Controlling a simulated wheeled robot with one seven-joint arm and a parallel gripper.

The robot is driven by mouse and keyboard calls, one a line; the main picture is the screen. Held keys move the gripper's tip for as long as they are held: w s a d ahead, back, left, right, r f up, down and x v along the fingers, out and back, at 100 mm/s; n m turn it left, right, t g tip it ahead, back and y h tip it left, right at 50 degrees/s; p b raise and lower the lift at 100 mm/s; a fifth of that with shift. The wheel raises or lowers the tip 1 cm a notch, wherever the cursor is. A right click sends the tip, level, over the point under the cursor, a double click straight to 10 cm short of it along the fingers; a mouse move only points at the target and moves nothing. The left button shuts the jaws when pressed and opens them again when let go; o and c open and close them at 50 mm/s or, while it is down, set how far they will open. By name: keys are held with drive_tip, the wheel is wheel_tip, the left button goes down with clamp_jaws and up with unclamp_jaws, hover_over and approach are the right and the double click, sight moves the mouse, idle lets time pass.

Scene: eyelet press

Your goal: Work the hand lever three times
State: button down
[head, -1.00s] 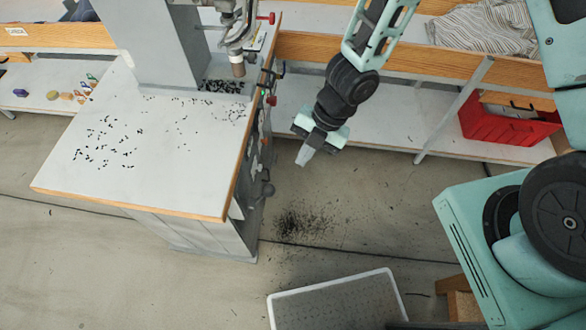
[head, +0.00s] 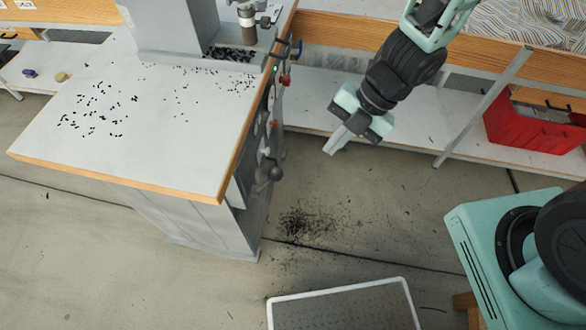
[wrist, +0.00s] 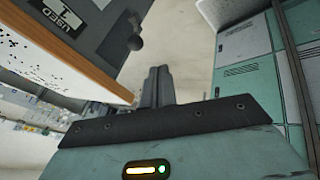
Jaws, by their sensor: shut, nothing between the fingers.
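A dark ball-ended lever (head: 276,173) sticks out from the side of the press cabinet, below the bench top's right edge. I take it for the hand lever. A dark ball knob (wrist: 134,43) on a short stalk also shows in the wrist view, beside a dark panel. My gripper (head: 334,148) is to the right of the lever, apart from it, pointing down and left. Its fingers (wrist: 158,82) are together and empty in the wrist view. The press (head: 175,25) stands on the bench top, its upper part cut off by the frame.
The bench top (head: 170,140) has small black bits scattered on it. More dark bits lie on the floor below my gripper. A grey mat with a white rim (head: 340,290) lies at the bottom. A red crate (head: 530,130) sits on the lower shelf at right.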

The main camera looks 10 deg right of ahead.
drive_tip(key=w+a+r+b+x, duration=0.1)
drive_tip(key=a+b+x, duration=0.1)
drive_tip(key=x, duration=1)
drive_tip(key=shift+w+a+f+b, duration=0.15)
drive_tip(key=shift+w+f+b, duration=0.15)
drive_tip(key=shift+w+b, duration=0.2)
drive_tip(key=shift+r, duration=0.1)
